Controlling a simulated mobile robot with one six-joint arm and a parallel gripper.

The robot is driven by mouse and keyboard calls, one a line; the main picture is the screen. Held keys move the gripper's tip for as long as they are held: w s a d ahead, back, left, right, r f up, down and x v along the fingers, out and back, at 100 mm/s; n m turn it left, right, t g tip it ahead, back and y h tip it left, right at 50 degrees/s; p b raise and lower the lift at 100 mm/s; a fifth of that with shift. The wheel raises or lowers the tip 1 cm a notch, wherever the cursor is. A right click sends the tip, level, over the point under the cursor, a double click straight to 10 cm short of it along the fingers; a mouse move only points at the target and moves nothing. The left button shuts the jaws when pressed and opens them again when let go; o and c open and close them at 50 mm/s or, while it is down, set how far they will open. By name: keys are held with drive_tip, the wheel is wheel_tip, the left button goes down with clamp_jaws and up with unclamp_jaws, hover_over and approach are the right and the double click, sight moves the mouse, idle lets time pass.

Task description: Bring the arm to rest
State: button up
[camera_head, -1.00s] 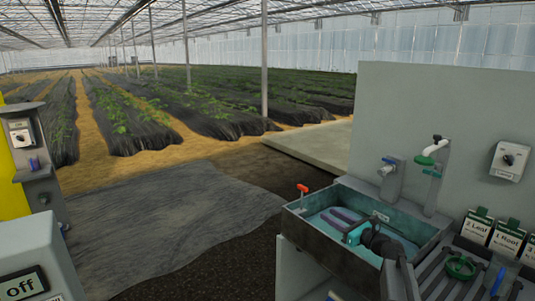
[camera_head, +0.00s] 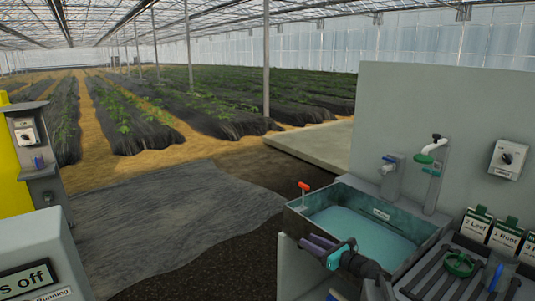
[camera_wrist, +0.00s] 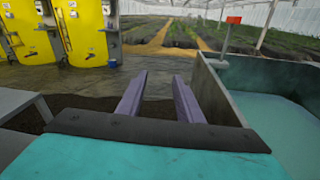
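My gripper (camera_head: 324,246) is at the front left edge of the sink basin, outside the water. Its two purple fingers stand apart with nothing between them. In the wrist view my gripper (camera_wrist: 159,97) also shows its fingers spread and empty, pointing over dark ground toward the crop rows. The teal and black end of my arm reaches in from below in the head view.
The metal basin (camera_head: 299,216) of blue-green water (camera_head: 360,236) has a red-handled valve (camera_head: 304,186) at its left corner. Labelled cards (camera_head: 475,224) and a slatted rack stand right. The ground left of the basin is clear.

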drive_tip(key=s+a+f+n+g, duration=0.1)
drive_tip(key=s+a+f+g, duration=0.1)
drive_tip(key=s+a+f, duration=0.35)
drive_tip(key=s+a+f+n+g, duration=0.1)
drive_tip(key=s+a+f+g, duration=0.15)
drive_tip(key=f, duration=0.55)
drive_tip(key=s+a+f+n+g, duration=0.1)
drive_tip(key=s+a+f, duration=0.2)
drive_tip(key=s+f, duration=0.3)
drive_tip(key=s+a+f+n+g+h, duration=0.25)
drive_tip(key=s+f+n+g, duration=0.3)
drive_tip(key=s+f, duration=0.85)
drive_tip(key=s+d+f+n+g+h, duration=0.15)
drive_tip(key=s+f+n, duration=0.25)
drive_tip(key=s, duration=0.5)
drive_tip(key=s+d+f+n+g+h, duration=0.1)
drive_tip(key=s+f+n+g+h, duration=0.2)
drive_tip(key=s, duration=0.5)
drive_tip(key=s+d+f+n+g+h, duration=0.1)
drive_tip(key=s+d+n+h, duration=0.3)
drive_tip(key=s+d+n, duration=0.6)
drive_tip(key=d+n+g, duration=0.1)
drive_tip(key=n, duration=0.2)
drive_tip(key=shift+s+f+g, duration=0.35)
